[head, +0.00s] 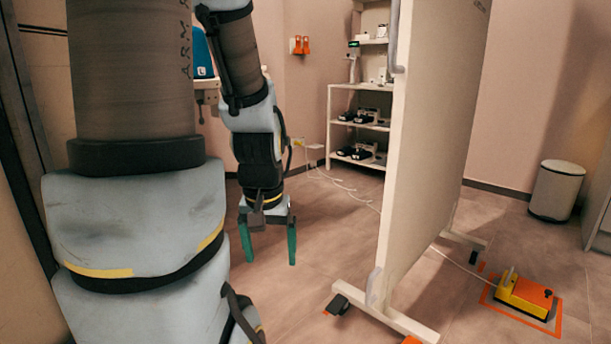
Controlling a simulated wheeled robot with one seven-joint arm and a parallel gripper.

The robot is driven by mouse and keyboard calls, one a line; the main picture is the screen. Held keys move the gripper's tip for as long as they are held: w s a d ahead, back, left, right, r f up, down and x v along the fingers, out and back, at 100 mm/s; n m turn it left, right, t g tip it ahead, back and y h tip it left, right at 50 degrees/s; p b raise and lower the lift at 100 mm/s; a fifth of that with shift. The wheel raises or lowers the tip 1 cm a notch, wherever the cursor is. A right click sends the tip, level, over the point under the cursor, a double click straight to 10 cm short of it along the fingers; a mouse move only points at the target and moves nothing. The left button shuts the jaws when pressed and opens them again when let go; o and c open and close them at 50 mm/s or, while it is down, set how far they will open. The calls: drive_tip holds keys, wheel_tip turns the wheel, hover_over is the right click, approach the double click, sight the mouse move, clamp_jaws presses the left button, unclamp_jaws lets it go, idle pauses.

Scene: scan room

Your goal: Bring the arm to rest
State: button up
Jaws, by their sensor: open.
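My gripper (269,240) hangs down from my arm in the left half of the head view. Its two green fingers are spread apart, with nothing between them. It is in free air above the tiled floor. My arm hangs bent beside my column, which fills the left of the view.
A white panel on wheeled feet (428,150) stands right of my gripper. Behind are white shelves (341,93) with dark devices. A yellow-orange floor device (527,296) sits inside an orange marking. A white bin (556,190) stands at the right wall. Cables cross the floor.

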wheel_tip(320, 180, up, 37)
drive_tip(key=p, duration=3.5)
drive_tip(key=shift+f, duration=0.2)
drive_tip(key=shift+w, duration=0.1)
